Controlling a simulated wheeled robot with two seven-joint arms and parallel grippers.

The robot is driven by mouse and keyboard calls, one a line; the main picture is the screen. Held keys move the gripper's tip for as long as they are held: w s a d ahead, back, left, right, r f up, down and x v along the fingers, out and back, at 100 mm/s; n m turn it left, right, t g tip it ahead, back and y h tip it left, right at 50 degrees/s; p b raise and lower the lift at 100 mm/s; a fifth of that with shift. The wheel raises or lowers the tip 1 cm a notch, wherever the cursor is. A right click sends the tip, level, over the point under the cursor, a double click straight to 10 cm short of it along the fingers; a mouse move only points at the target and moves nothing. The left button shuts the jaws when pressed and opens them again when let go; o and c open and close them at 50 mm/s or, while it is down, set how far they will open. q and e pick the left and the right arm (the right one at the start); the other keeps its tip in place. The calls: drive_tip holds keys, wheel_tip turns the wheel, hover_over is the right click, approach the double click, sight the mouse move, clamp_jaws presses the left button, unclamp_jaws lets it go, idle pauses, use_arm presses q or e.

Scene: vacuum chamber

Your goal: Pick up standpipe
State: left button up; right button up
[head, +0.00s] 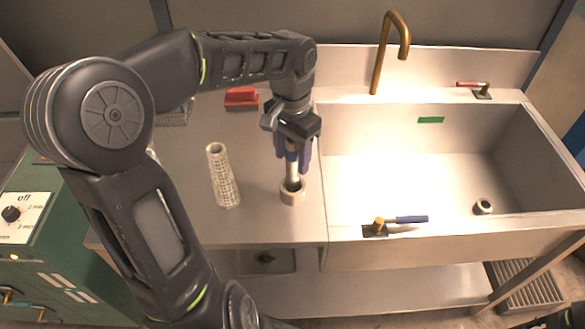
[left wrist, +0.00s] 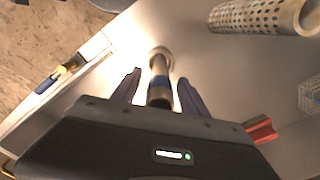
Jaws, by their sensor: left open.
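The standpipe (head: 292,173) is a slim metal pipe with a wider beige ring at its foot. It stands upright on the steel counter left of the sink. My left gripper (head: 291,150) points down over its upper part. Gaps show between the pipe and the fingers. The pipe's top is partly hidden by the gripper. My right gripper is not in view.
A perforated pale cylinder (head: 222,176) stands on the counter just left of the standpipe. A red object (head: 241,97) lies behind. The sink (head: 400,185) is at the right, with a brass tap (head: 389,50), a blue-handled valve (head: 405,219) and a red-handled one (head: 473,85).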

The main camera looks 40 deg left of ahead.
use_arm(q)
clamp_jaws()
idle(0.4)
idle(0.9)
